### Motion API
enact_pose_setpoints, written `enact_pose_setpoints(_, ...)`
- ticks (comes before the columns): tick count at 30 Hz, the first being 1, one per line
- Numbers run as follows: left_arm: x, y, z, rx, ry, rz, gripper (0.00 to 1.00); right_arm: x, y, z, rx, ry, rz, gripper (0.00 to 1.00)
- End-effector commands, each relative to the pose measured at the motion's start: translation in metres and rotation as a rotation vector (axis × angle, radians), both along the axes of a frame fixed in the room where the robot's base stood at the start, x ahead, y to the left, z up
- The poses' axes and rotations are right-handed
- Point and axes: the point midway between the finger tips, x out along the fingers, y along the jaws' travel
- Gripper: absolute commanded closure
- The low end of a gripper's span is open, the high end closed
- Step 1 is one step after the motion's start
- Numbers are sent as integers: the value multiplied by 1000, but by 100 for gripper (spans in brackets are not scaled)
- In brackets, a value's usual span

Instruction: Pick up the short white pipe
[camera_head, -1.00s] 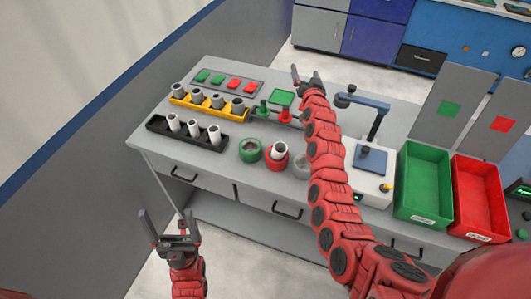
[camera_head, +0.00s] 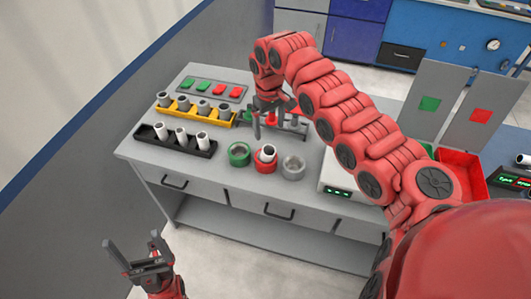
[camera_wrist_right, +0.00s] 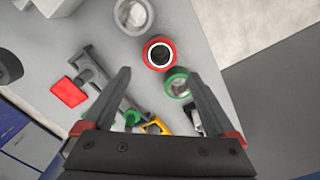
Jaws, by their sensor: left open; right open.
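A short white pipe (camera_head: 268,152) stands in the red ring (camera_head: 265,166) near the table's front edge. From above, the pipe's round rim (camera_wrist_right: 148,58) shows inside the red ring in the right wrist view. Several white pipes (camera_head: 181,135) stand in the black tray (camera_head: 150,136) at the left. My right gripper (camera_head: 273,128) is open and points down, behind and above the rings. In its wrist view the open fingers (camera_wrist_right: 158,73) frame the green ring (camera_wrist_right: 178,84), with the red ring just beyond the tips. My left gripper (camera_head: 132,242) is open and empty, off the table's front.
A green ring (camera_head: 239,154) and a grey ring (camera_head: 293,167) flank the red one. A yellow tray (camera_head: 222,120) holds grey pipes. A grey stand (camera_head: 298,127) is close to my right gripper. A red bin (camera_head: 463,172) is at the right.

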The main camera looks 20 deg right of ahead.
Motion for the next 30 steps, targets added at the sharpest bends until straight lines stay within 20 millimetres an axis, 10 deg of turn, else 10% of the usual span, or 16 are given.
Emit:
enact_pose_setpoints(9,0,0,28,0,0,0,10,1,1,-63,3,-1,1,8)
enact_pose_setpoints(30,0,0,50,0,0,0,10,5,0,-132,2,-6,2,8)
